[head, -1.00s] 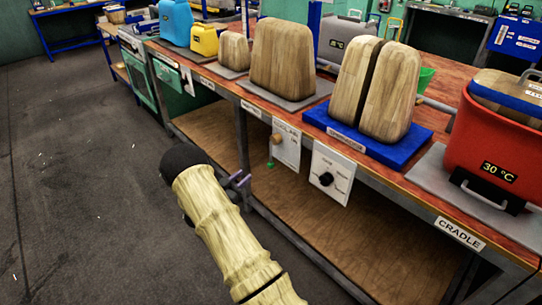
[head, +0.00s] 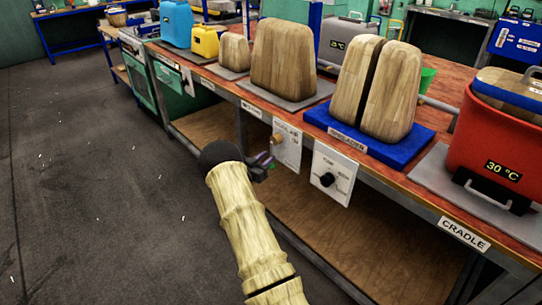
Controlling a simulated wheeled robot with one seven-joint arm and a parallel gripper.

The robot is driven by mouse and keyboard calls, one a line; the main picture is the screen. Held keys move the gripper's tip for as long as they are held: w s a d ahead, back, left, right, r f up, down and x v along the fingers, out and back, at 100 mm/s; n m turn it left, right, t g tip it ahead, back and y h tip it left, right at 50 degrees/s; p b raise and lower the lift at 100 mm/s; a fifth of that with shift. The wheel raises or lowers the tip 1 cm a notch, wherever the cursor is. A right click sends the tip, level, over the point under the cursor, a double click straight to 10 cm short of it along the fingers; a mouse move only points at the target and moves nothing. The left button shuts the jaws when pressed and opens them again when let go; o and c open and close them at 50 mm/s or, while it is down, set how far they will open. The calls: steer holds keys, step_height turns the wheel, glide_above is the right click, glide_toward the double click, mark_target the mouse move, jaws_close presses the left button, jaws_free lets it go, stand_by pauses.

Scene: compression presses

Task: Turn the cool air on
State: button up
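The white cool air panel (head: 287,150) hangs from the front of the workbench; its lettering is partly legible. A brass-coloured fitting (head: 277,138) sticks out at its left side. My gripper (head: 264,165) is at the lower left of this panel, its small purple-grey fingers pointing right. A bit of green shows at the fingertips, where the small green handle hung below the fitting. The fingers and the dark wrist cover most of that handle. I cannot tell whether the fingers are open or closed around it, or touching it.
A second white panel with a black dial (head: 327,180) hangs to the right. Above on the bench (head: 433,190) are a blue base (head: 402,154) with two wooden blocks, and a red container (head: 487,140) reading 30 °C. A wooden lower shelf (head: 310,235) lies beneath. The floor at left is clear.

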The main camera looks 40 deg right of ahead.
mark_target(271, 153)
steer(key=shift+x, duration=1.95)
jaws_close()
